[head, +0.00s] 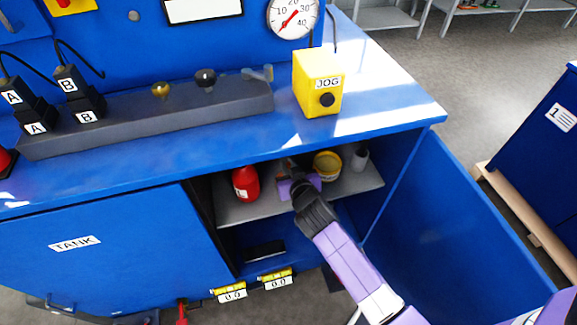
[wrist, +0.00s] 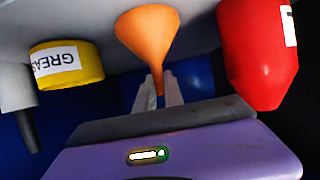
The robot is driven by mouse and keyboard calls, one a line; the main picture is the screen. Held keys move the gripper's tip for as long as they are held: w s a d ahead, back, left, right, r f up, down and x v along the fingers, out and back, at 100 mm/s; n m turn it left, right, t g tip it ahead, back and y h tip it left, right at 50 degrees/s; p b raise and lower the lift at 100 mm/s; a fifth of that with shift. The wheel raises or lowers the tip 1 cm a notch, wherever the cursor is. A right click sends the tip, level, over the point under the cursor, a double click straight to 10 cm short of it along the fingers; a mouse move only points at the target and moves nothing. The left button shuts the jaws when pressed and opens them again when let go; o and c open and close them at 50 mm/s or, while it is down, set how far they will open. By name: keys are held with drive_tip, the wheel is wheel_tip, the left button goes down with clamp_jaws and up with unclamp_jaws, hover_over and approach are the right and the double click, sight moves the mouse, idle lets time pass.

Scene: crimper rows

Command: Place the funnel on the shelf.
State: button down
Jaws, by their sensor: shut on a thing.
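The orange funnel (wrist: 147,35) is in the wrist view, its wide end toward the grey shelf and its narrow spout between my fingers. My gripper (wrist: 158,95) is shut on the spout.
On the shelf, a red bottle (head: 245,183) stands left of my gripper. A yellow grease tub (head: 327,166) and a grey object (head: 359,160) stand to the right. The open blue door (head: 455,215) is right of my arm. The worktop (head: 200,155) overhangs the shelf.

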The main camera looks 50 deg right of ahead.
drive_tip(key=c, duration=1.5)
unclamp_jaws()
drive_tip(key=shift+f, duration=0.1)
drive_tip(key=shift+o, duration=0.2)
drive_tip(key=shift+r, duration=0.25)
drive_tip(key=s+a+r+n+t+y, duration=0.1)
drive_tip(key=s+a+r+n+y, duration=0.2)
drive_tip(key=s+a, duration=1.15)
drive_tip(key=s+a+r+n+t+y, duration=0.1)
drive_tip(key=s+a+r, duration=0.3)
drive_tip(key=s, duration=0.4)
drive_tip(key=s+a+r+n+t+y, duration=0.1)
drive_tip(key=s+a+r+n+y, duration=0.1)
drive_tip(key=s+r, duration=0.5)
drive_tip(key=shift+s+a+n+t+y+b, duration=0.3)
drive_tip(key=shift+s+a+n+y+b, duration=0.1)
drive_tip(key=shift+s+a+y, duration=0.55)
drive_tip(key=shift+s+a, duration=0.1)
